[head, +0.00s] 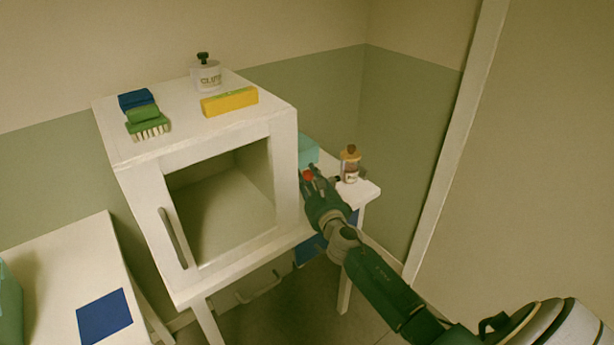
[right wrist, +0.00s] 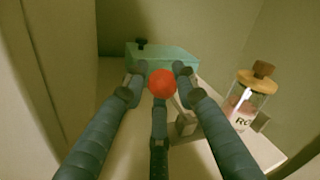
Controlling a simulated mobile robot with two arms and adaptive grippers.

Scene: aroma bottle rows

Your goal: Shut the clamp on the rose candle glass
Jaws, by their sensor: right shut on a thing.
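The candle glass (head: 349,166) stands upright on the small white table right of the cabinet. It has a wooden lid and knob and pinkish contents. In the right wrist view the glass (right wrist: 243,106) is at the right, its label partly readable as "RO". The clamp's red ball knob (right wrist: 160,83) sits between the fingertips of my right gripper (right wrist: 158,80); a thin lever seems to run from it to a grey block (right wrist: 187,124) beside the glass. In the head view my right gripper (head: 313,177) is shut on the red knob (head: 307,175), left of the glass. My left gripper is out of view.
A teal box (head: 307,151) stands behind my right gripper. The open white cabinet (head: 283,185) is close on its left. On top are a labelled bottle (head: 207,76), a yellow box (head: 229,101), a green brush (head: 147,123) and a blue item (head: 136,99). Walls close in behind.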

